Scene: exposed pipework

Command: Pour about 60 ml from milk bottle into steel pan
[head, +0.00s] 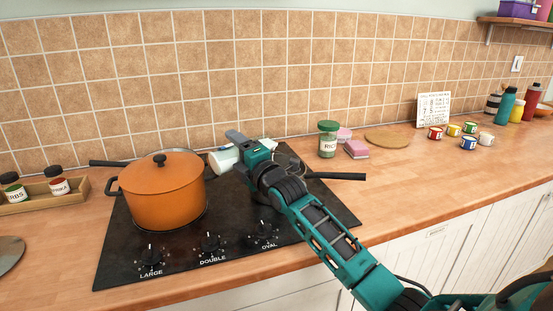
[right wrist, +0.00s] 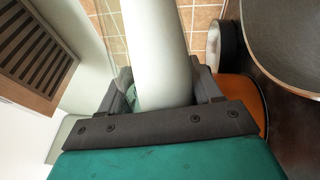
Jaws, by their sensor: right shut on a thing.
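The milk bottle (right wrist: 155,50) is a pale, whitish cylinder between the fingers of my right gripper (right wrist: 160,95) in the right wrist view. In the head view my right gripper (head: 243,146) is shut on it above the back of the hob, and the bottle's pale body (head: 222,160) shows strongly tilted to the gripper's left. The steel pan shows by its dark handle (head: 338,176), pointing right; my gripper and arm hide most of its bowl. Its grey bowl (right wrist: 295,40) fills the upper right of the right wrist view. Any milk stream cannot be made out. My left gripper is not in view.
A lidded orange pot (head: 163,192) stands on the left of the black hob (head: 185,258). A dark handle (head: 108,163) sticks out behind it. A green-lidded rice jar (head: 328,140) and pink blocks (head: 356,149) stand right of the hob. The right counter front is clear.

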